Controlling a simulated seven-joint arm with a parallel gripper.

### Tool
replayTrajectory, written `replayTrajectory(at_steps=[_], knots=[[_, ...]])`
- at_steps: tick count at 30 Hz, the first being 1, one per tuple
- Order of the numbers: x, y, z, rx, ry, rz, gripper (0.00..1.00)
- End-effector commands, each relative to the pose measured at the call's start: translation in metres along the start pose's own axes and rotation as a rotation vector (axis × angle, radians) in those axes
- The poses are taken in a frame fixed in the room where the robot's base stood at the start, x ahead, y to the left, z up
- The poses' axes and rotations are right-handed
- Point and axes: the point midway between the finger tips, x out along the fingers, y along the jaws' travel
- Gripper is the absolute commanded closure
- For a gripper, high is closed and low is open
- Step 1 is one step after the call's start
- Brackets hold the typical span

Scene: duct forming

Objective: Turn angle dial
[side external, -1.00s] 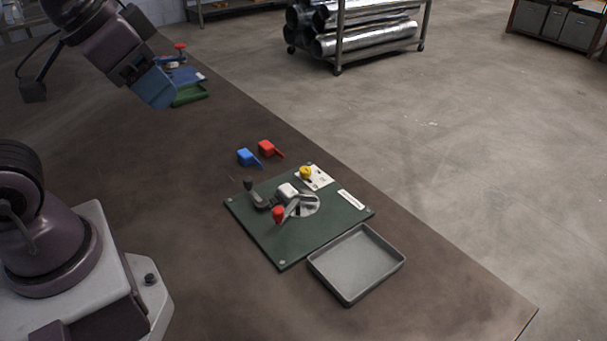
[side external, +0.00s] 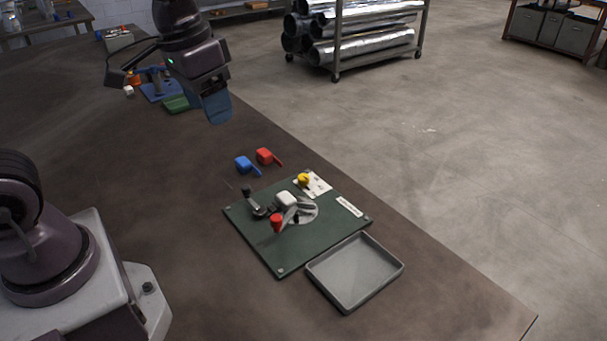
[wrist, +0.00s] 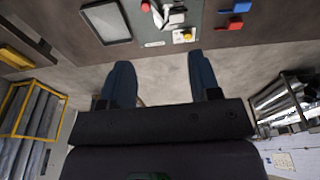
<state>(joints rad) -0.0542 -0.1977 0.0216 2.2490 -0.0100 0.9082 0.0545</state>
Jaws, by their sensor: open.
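The yellow angle dial (side external: 303,180) sits on a white plate at the far right edge of the green board (side external: 265,245). It also shows in the wrist view (wrist: 187,37). A red knob (side external: 276,223), a white block (side external: 286,200) and a dark-handled clamp (side external: 250,196) stand on the same board. My gripper (side external: 217,108) is up above the table, behind and left of the board, well apart from the dial. In the wrist view its two blue fingers (wrist: 156,82) are spread with nothing between them.
A blue piece (side external: 244,164) and a red piece (side external: 265,156) lie behind the board. A grey tray (side external: 355,272) stands at its front right. Blue and green items (side external: 176,103) lie farther back. A rack of metal ducts (side external: 365,35) stands beyond the table.

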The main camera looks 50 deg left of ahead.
Motion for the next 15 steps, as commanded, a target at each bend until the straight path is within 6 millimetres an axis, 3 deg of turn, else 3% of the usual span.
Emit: replayTrajectory(at_steps=[6, 15], knots=[[0.056, -0.019, -0.064, 0.097, -0.132, 0.011, 0.43], [0.159, -0.050, -0.134, 0.346, -0.241, 0.048, 0.43]])
